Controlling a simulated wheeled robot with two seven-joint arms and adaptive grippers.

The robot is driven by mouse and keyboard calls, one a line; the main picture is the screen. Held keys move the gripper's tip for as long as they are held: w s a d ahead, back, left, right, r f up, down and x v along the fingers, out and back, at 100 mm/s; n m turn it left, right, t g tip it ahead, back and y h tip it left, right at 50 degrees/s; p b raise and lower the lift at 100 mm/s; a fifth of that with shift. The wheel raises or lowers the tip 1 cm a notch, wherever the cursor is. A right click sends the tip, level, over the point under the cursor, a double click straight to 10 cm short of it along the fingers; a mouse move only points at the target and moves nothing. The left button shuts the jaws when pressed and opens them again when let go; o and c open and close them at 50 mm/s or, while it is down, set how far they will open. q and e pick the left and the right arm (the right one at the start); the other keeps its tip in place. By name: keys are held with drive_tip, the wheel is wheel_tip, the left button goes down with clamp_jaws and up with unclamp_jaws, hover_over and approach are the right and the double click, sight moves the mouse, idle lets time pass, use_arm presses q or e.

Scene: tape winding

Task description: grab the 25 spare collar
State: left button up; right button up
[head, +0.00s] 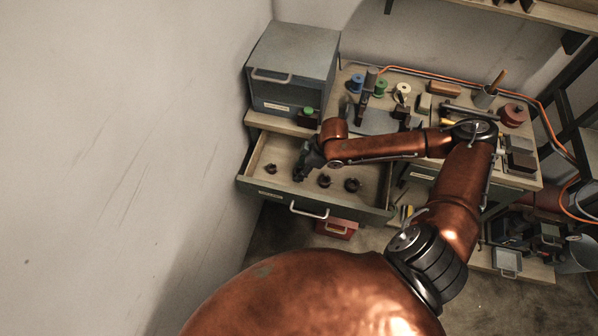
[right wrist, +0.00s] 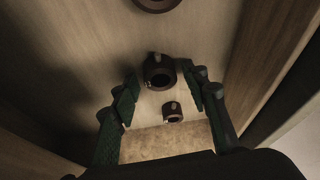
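Several dark ring-shaped collars of different sizes lie in the open drawer (head: 258,187). In the head view one collar (head: 271,168) is left of my right gripper (head: 299,176), and a collar (head: 324,181) and a larger collar (head: 351,185) are right of it. In the right wrist view my right gripper (right wrist: 160,95) is open, its fingers either side of a mid-sized collar (right wrist: 159,72) with a small peg on its rim. A smaller collar (right wrist: 172,112) is nearer the palm, a larger one (right wrist: 157,4) at the top edge. No size marks are readable. My left gripper is out of view.
A grey cabinet (head: 292,68) stands behind the drawer on the left, beside the wall. The workbench (head: 410,88) holds spools, blocks and a cup. The drawer walls (right wrist: 270,50) rise close around my right gripper. A red box (head: 336,229) is below the drawer.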

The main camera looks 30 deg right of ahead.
drive_tip(key=c, duration=1)
